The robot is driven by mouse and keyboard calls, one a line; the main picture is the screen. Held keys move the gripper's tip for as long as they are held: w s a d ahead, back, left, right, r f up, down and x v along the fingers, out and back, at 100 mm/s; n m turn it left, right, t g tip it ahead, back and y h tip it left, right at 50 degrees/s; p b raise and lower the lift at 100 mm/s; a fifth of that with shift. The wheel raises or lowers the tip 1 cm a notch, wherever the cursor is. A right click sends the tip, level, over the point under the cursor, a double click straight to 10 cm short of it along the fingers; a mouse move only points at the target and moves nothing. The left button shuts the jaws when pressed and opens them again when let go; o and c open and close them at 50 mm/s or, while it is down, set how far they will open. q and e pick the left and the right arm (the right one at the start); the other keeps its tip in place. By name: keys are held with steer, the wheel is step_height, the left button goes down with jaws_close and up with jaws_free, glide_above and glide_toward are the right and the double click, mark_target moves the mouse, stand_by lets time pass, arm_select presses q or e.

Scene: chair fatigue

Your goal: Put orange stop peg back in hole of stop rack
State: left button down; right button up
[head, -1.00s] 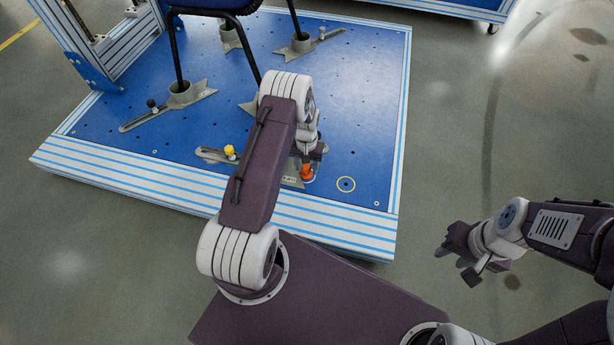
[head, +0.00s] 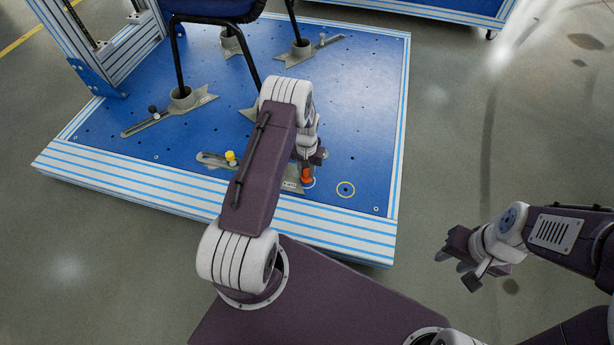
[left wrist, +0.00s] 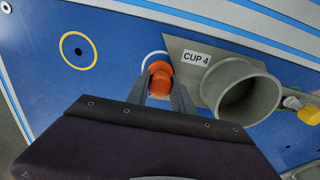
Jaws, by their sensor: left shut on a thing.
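My left gripper (left wrist: 162,93) is shut on the orange stop peg (left wrist: 160,80). The peg also shows in the head view (head: 307,175), below the left gripper, near the front edge of the blue deck. A white ring (left wrist: 151,55) on the deck lies right at the peg; the peg and fingers hide part of it. I cannot tell whether the peg's lower end is in a hole. A yellow ring (head: 346,189) with a dark hole in it lies to the right. No part is clearly recognisable as the stop rack. My right gripper (head: 452,259) is empty, apparently open, off the platform.
A grey cup labelled CUP 4 (left wrist: 248,95) stands close beside the peg. A yellow knob (head: 231,157) sits on its slotted plate. Chair legs (head: 180,60) stand in other cups on the blue platform (head: 365,100). The deck around the yellow ring is clear.

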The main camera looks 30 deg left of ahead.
arm_select(q)
steer(key=shift+r+p, duration=1.2)
steer(key=shift+r, duration=0.2)
step_height(320, 180, up, 4)
steer(key=p, duration=0.4)
steer(key=shift+r, duration=0.1)
